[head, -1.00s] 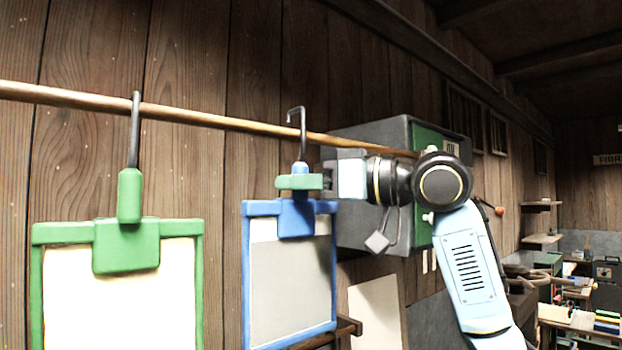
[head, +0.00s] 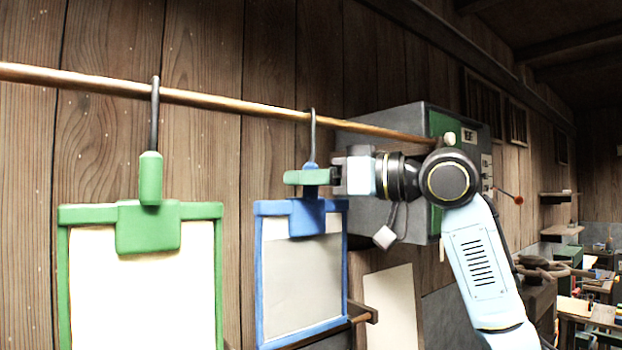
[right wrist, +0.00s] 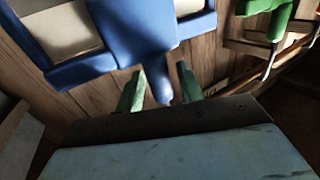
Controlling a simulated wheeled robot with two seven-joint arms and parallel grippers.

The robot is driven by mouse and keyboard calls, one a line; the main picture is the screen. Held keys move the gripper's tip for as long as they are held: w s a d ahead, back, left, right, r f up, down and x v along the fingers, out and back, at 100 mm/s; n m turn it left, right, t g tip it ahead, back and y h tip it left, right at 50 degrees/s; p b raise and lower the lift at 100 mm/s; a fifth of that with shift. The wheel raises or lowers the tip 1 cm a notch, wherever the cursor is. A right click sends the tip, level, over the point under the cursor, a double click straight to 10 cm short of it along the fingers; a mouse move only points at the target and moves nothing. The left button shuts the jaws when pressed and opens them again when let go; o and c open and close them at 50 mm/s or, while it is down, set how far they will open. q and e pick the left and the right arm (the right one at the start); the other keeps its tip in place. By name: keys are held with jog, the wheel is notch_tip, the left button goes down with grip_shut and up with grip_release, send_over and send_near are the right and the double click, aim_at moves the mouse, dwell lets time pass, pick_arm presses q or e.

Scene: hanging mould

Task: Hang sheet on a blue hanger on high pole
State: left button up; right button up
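The blue hanger (head: 307,217) is upright in the head view, with a sheet (head: 301,280) in its blue frame. Its thin dark hook (head: 313,128) reaches up to the high pole (head: 230,104) and appears to hang over it. My right gripper (head: 307,177) is at the hanger's handle. In the right wrist view, its green fingers (right wrist: 159,88) stand either side of the blue handle (right wrist: 158,80), with small gaps beside it, so it looks open around the handle. My left gripper is out of view.
A green hanger (head: 148,228) with a white sheet hangs from the pole at left. A grey box (head: 385,230) is behind my right arm. A wooden rail (head: 360,317) runs below the blue hanger. Benches and shelves stand far right.

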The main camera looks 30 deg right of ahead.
jog(key=shift+o, duration=0.7)
jog(key=shift+s+d, duration=0.15)
jog(key=shift+s, duration=0.05)
jog(key=b+v, duration=0.4)
jog(key=v, duration=0.9)
